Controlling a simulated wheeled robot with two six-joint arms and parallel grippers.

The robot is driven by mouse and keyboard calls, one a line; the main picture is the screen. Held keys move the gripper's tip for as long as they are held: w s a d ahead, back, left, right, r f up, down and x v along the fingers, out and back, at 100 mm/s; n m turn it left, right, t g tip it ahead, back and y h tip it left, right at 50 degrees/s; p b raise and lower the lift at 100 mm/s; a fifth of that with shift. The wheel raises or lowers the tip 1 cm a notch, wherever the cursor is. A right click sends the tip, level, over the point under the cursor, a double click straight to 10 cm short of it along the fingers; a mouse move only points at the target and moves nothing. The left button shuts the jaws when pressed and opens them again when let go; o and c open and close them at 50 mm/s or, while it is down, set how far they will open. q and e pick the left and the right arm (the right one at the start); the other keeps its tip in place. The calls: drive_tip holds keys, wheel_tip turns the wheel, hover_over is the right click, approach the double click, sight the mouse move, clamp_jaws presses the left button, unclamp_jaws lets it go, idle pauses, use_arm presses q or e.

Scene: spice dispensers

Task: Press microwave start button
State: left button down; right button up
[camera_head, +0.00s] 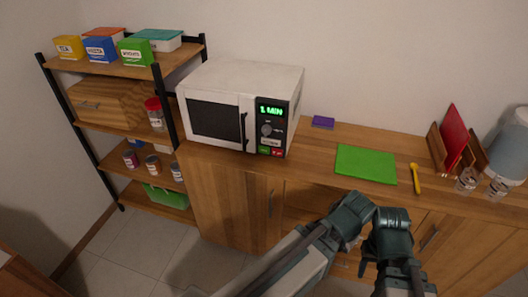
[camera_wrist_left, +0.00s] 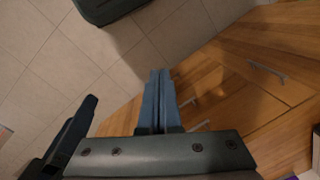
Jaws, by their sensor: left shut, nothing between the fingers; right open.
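The white microwave (camera_head: 241,105) stands on the wooden cabinet top at centre left in the head view, its door shut. Its display (camera_head: 271,111) reads "1 MIN" in green. A dial sits below the display, and under it are a small green button (camera_head: 265,150) and a red button (camera_head: 278,152); their labels are too small to read. My right gripper (camera_head: 400,281) is low in the head view, in front of the cabinet and well away from the microwave, open. My left gripper (camera_wrist_left: 159,76) shows in the left wrist view, shut and empty, above the floor near the cabinet doors.
A purple box (camera_head: 323,122), a green board (camera_head: 366,164) and a yellow utensil (camera_head: 417,178) lie right of the microwave. Glass jars and a red board (camera_head: 453,137) in a rack stand at the right. A shelf unit (camera_head: 114,125) with boxes stands at the left. Floor before the cabinet is clear.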

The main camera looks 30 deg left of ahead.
sight(264, 150)
use_arm(q)
drive_tip(key=shift+w, duration=0.1)
idle(0.4)
drive_tip(key=w+a+f+n+t+h+b, duration=0.1)
drive_tip(key=w+a+n+t+h+b, duration=0.1)
drive_tip(key=w+a+n, duration=0.4)
drive_tip(key=w+a+f+n+t+h+b, duration=0.1)
drive_tip(key=w+a+f+n+t+b, duration=0.15)
drive_tip(key=w+a, duration=0.65)
drive_tip(key=w+a+r+n+t+y+b, duration=0.1)
drive_tip(key=a+n, duration=0.3)
drive_tip(key=a, duration=0.7)
drive_tip(key=w+a+r+n+t+y+b, duration=0.1)
drive_tip(key=a+r+n+t, duration=0.1)
drive_tip(key=a, duration=0.8)
drive_tip(key=shift+a+n+t, duration=0.35)
drive_tip(key=shift+n+t, duration=0.5)
drive_tip(key=shift+n, duration=0.1)
drive_tip(key=shift+r, duration=0.1)
drive_tip(key=shift+w+a, duration=0.35)
drive_tip(key=shift+w, duration=1.05)
drive_tip(key=shift+w+a, duration=0.3)
drive_tip(key=shift+w, duration=1.15)
drive_tip(key=shift+w+a, duration=0.35)
drive_tip(key=shift+w, duration=1.05)
drive_tip(key=shift+w, duration=0.1)
